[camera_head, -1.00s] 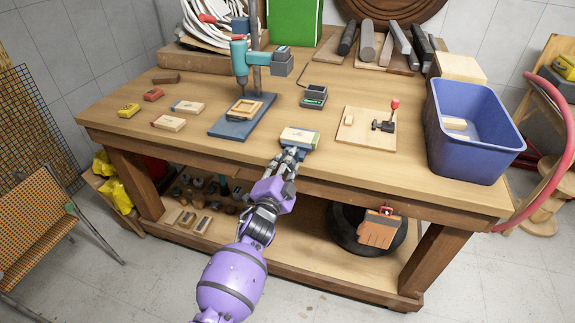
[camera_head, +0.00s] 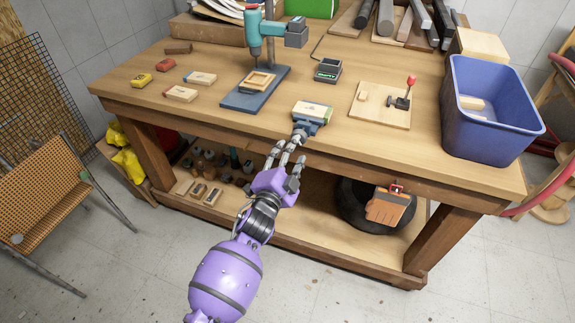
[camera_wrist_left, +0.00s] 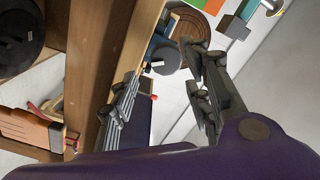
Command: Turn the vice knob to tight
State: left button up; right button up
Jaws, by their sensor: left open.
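The vice (camera_head: 309,124) is a small dark blue clamp at the front edge of the bench, with a pale wooden block (camera_head: 313,111) in its top. Its grey knob (camera_head: 299,134) faces the front, towards my left gripper. In the left wrist view the blue vice (camera_wrist_left: 158,46) and grey knob (camera_wrist_left: 160,64) show beyond the fingers. My left gripper (camera_head: 287,150) is open, just in front of and below the knob. The fingers (camera_wrist_left: 160,78) are spread either side of the knob's line of sight and hold nothing. Contact with the knob cannot be told. My right gripper is out of view.
A blue drill press (camera_head: 255,50) stands behind left of the vice. A board with a red-tipped toggle clamp (camera_head: 400,103) lies to the right, then a blue bin (camera_head: 497,110).

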pick_arm(q)
jog(key=v, duration=0.5)
jog(key=shift+s, duration=0.25)
jog(key=s+a+f+n+g+y, duration=0.1)
jog(key=s+a+f+n+g, duration=0.2)
jog(key=s+f, duration=0.4)
jog(key=s+a+f+n+g+y, duration=0.2)
jog(key=s+a+f+n, duration=0.4)
jog(key=s, duration=1.2)
jog(key=s+a+f+n+g+y+p, duration=0.1)
jog(key=s+a+f+n, duration=0.4)
jog(key=s, duration=0.7)
notch_tip(320, 180, down, 5)
jog(key=a+g+y, duration=0.1)
jog(key=a+g, duration=0.1)
jog(key=shift+s+a+r+g, duration=0.15)
jog(key=shift+a+g, duration=0.15)
jog(key=shift+a, duration=0.1)
